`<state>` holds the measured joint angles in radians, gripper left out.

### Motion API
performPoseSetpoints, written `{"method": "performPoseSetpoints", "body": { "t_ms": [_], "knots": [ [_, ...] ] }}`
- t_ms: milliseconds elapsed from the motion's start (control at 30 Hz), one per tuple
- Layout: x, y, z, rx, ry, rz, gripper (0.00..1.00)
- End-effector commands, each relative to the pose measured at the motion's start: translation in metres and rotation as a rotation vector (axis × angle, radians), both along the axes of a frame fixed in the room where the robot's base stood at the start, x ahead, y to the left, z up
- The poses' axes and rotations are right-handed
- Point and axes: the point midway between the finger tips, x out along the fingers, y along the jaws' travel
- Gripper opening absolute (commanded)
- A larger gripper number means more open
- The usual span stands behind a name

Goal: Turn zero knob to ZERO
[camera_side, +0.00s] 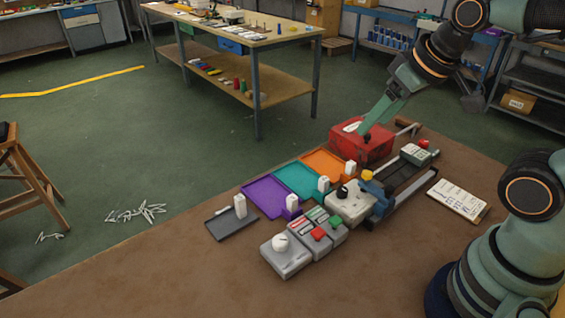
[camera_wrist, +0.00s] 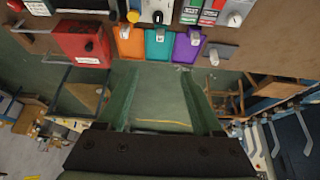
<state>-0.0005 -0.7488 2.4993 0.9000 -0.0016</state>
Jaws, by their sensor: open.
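A white knob (camera_side: 280,242) sits on a grey box (camera_side: 287,262) at the front of the table; it also shows at the upper right of the wrist view (camera_wrist: 234,20). A black knob (camera_side: 342,191) sits on a pale box (camera_side: 350,209) at the table's middle; it shows at the top of the wrist view (camera_wrist: 157,17). I cannot read which one is marked ZERO. My gripper (camera_side: 364,132) is over the red box, away from both knobs. In the wrist view my gripper (camera_wrist: 160,78) has its green fingers wide apart with nothing between them.
The red box (camera_side: 372,146) stands at the table's far end. Orange (camera_side: 325,160), teal (camera_side: 292,172), purple (camera_side: 262,193) and grey (camera_side: 228,227) trays with white blocks line the left edge. Red and green buttons (camera_side: 318,233) lie between the knob boxes. A paper sheet (camera_side: 458,200) lies right.

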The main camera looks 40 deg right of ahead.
Motion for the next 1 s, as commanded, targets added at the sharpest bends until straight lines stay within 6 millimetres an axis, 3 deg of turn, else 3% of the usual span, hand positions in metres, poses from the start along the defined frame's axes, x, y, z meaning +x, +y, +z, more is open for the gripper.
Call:
{"method": "performPoseSetpoints", "body": {
  "t_ms": [133,267,500,800,1000],
  "knots": [
    [0.006,0.01,-0.002,-0.027,0.033,0.086,0.69],
    [0.018,0.034,-0.009,-0.087,0.104,0.285,0.69],
    [0.041,0.096,-0.036,-0.217,0.246,0.766,0.69],
    [0.048,0.167,-0.084,-0.331,0.373,1.286,0.69],
    [0.047,0.184,-0.099,-0.357,0.4,1.42,0.69]
  ]
}}
